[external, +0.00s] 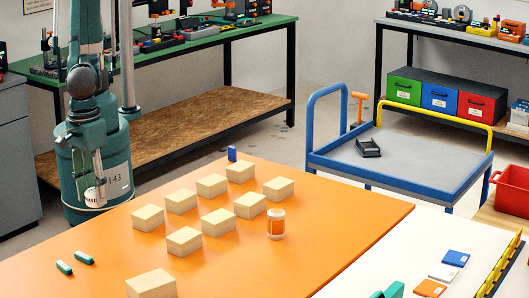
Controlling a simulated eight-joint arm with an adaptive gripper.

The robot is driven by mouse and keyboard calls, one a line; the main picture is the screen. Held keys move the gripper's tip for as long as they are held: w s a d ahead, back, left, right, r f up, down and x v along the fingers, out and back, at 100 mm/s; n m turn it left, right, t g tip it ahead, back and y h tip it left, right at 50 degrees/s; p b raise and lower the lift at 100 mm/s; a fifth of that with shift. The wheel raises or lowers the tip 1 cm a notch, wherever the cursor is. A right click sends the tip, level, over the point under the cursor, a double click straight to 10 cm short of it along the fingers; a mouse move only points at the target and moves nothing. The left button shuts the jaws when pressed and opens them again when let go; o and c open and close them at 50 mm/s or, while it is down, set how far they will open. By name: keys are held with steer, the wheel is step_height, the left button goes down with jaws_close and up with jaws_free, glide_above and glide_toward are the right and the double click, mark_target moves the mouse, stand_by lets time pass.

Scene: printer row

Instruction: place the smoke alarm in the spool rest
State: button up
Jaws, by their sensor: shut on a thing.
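My gripper (100,188) hangs at the left, near the left edge of the orange table. It is shut on a small white round thing with slots, which looks like the smoke alarm (94,197). The fingers cover part of it. A dark, shallow, open-topped holder (368,147) sits on the grey top of the blue cart, far to the right of my gripper. It may be the spool rest, but I cannot tell for sure. It looks empty.
The blue cart (420,180) has raised handles and an orange T-shaped piece (359,108). Much of its top is clear.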

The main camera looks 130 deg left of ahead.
steer(key=w+a+r+n+p, duration=0.1)
steer(key=w+a+n, duration=0.1)
steer(key=w+a, duration=0.75)
steer(key=w+a+r+n, duration=0.1)
steer(key=w+a, duration=0.6)
steer(key=w, duration=0.5)
steer(key=w+a+n, duration=0.1)
steer(key=w+a, duration=0.3)
steer(key=a, duration=0.5)
steer(key=w+a+n, duration=0.1)
steer(key=w+a, duration=0.4)
steer(key=a, duration=0.4)
steer(key=w+a+n, duration=0.1)
steer(key=w+a, duration=0.3)
steer(key=a, duration=0.5)
steer(key=a+n+p, duration=0.2)
steer(key=a+n, duration=0.1)
steer(key=a, duration=2.8)
steer(key=s+a, duration=0.3)
steer(key=a, duration=0.6)
steer(key=s+a+n, duration=0.1)
steer(key=s+a, duration=0.2)
steer(key=a, duration=0.7)
steer(key=s+a+n, duration=0.1)
steer(key=s+a, duration=0.3)
steer(key=a, duration=0.6)
steer(key=shift+a+r+p, duration=0.2)
steer(key=shift+r+p, duration=0.1)
steer(key=shift+r, duration=0.05)
steer(key=shift+s, duration=0.1)
